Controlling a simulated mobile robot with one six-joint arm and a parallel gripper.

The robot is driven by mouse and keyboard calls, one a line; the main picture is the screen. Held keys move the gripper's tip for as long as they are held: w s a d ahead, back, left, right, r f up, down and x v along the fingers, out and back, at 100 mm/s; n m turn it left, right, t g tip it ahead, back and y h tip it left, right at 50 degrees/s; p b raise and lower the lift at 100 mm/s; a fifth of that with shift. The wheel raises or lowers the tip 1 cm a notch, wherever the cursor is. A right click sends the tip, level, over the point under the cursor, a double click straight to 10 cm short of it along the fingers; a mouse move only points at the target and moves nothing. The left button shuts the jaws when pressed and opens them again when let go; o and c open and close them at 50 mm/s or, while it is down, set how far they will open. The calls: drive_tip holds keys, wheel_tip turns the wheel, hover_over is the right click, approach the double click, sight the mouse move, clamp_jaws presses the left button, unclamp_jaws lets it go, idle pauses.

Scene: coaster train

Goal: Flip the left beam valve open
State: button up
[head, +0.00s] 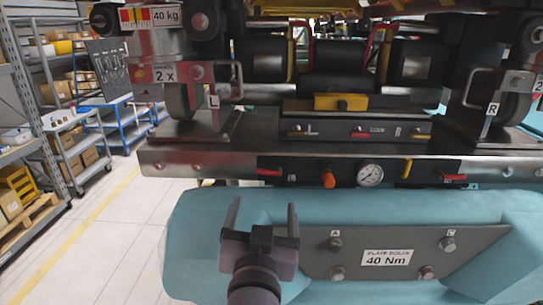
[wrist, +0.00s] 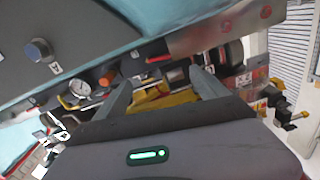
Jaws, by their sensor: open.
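The left beam valve (head: 268,172) has a red lever at the left end of a black panel on the steel beam. The lever lies nearly flat along the panel, tilted slightly. In the wrist view a small red lever (wrist: 158,58), probably this one, shows beyond the fingers. My gripper (head: 262,213) is open and empty, below the beam and in front of the teal body, apart from the valve. Its two fingers point up in the head view. In the wrist view the gripper (wrist: 163,80) spreads its fingers, with a blurred yellow part between them.
An orange knob (head: 329,180) and a round gauge (head: 370,174) sit right of the valve. A yellow lever (head: 407,168) and another red lever (head: 455,178) are further right. A bolted plate (head: 400,240) is right of my gripper. Shelves (head: 35,95) and open floor lie left.

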sight(268, 173)
drive_tip(key=w, duration=1.3)
drive_tip(key=shift+d+p, duration=0.25)
drive_tip(key=shift+p, duration=0.15)
